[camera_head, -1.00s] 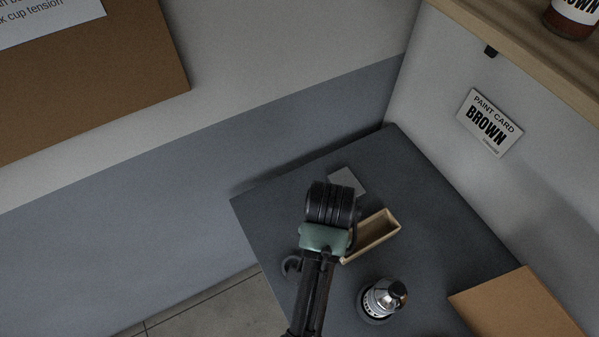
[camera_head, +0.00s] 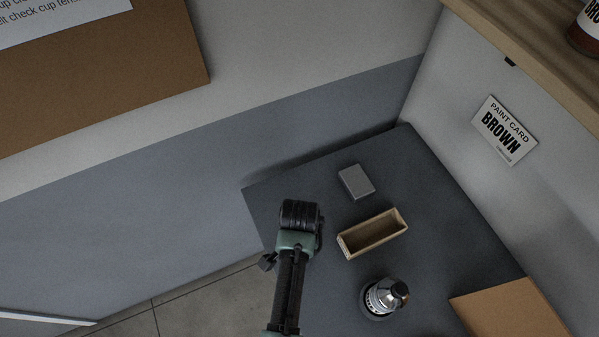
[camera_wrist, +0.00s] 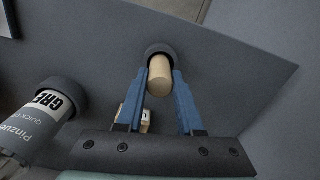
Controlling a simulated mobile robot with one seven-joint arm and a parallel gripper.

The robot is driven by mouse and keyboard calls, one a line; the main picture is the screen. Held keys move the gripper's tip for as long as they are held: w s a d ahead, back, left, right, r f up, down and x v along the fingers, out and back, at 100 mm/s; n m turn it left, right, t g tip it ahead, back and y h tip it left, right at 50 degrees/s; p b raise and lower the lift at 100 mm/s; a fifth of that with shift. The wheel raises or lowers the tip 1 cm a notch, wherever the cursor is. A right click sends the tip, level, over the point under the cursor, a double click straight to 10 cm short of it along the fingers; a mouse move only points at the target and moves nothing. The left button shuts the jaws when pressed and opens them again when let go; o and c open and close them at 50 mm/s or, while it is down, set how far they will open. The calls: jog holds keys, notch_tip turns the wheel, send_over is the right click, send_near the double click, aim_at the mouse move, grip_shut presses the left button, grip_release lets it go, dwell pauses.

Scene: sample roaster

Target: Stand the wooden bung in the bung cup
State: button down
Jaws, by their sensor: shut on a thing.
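The wooden bung (camera_wrist: 159,80), a pale tan cylinder, is between the blue fingers of my gripper (camera_wrist: 160,76) in the wrist view. My gripper is shut on it. The dark round bung cup (camera_wrist: 158,49) shows just behind the bung, on the dark table. The bung's far end overlaps the cup's mouth in this view; I cannot tell whether it is inside or above it. In the head view my arm hides the gripper, the bung and the cup.
A labelled bottle (camera_wrist: 33,128) stands in a grey holder left of my gripper. A small pale object is partly hidden behind my left finger. The head view shows an open wooden tray (camera_head: 385,235), a grey block (camera_head: 356,182) and a silver-topped container (camera_head: 385,296) on the table (camera_head: 440,220).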

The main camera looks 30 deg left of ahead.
jog(key=shift+f, duration=0.25)
jog(key=shift+f, duration=0.15)
jog(key=c, duration=0.5)
grip_release()
jog(key=shift+c, duration=0.2)
notch_tip(320, 180, up, 12)
jog(key=shift+r+b, duration=0.2)
jog(key=shift+b, duration=0.1)
jog(key=shift+w, duration=0.1)
